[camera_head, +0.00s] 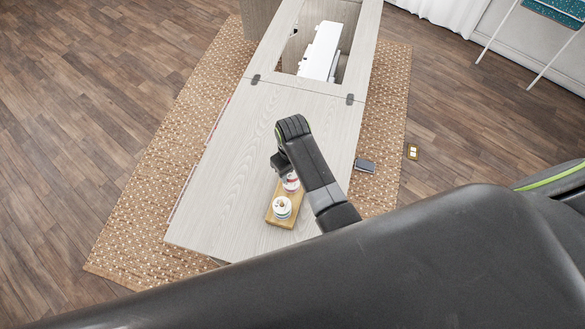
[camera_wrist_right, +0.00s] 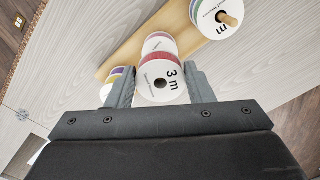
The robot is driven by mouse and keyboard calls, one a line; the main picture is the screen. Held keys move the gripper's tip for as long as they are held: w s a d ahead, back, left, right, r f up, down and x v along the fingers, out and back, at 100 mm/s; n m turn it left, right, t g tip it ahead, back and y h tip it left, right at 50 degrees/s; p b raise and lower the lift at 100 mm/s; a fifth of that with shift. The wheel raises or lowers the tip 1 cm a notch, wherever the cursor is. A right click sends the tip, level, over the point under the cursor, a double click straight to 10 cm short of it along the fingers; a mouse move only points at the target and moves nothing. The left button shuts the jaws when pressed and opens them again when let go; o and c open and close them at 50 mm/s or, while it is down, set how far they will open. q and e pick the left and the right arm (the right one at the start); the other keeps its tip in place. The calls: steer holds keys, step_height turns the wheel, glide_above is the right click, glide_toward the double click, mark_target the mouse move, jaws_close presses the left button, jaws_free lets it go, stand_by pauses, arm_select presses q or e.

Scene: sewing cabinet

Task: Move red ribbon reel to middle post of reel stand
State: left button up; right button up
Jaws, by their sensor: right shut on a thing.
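The red ribbon reel (camera_wrist_right: 161,82) has white sides, one marked "3 m", and a red band. My right gripper (camera_wrist_right: 161,92) is shut on it, one finger on each side. Its centre hole looks dark, with no post tip showing. The wooden reel stand (camera_wrist_right: 130,48) lies beyond it in the wrist view; in the head view the stand (camera_head: 271,214) is on the cabinet top. A white reel (camera_wrist_right: 217,14) sits on a post at one end. Another white reel (camera_wrist_right: 158,43) shows just behind the held one. Whether the held reel touches the stand is unclear. My left gripper is not in view.
A purple-and-yellow reel (camera_wrist_right: 114,76) is partly hidden by my finger. The pale cabinet top (camera_head: 230,140) is clear left of the stand. A white sewing machine (camera_head: 321,52) sits in the opening at the far end. A dark pedal-like object (camera_head: 365,165) lies right of the cabinet.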

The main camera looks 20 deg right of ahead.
steer(key=shift+f, duration=0.25)
steer(key=o, duration=1)
steer(key=shift+r, duration=0.1)
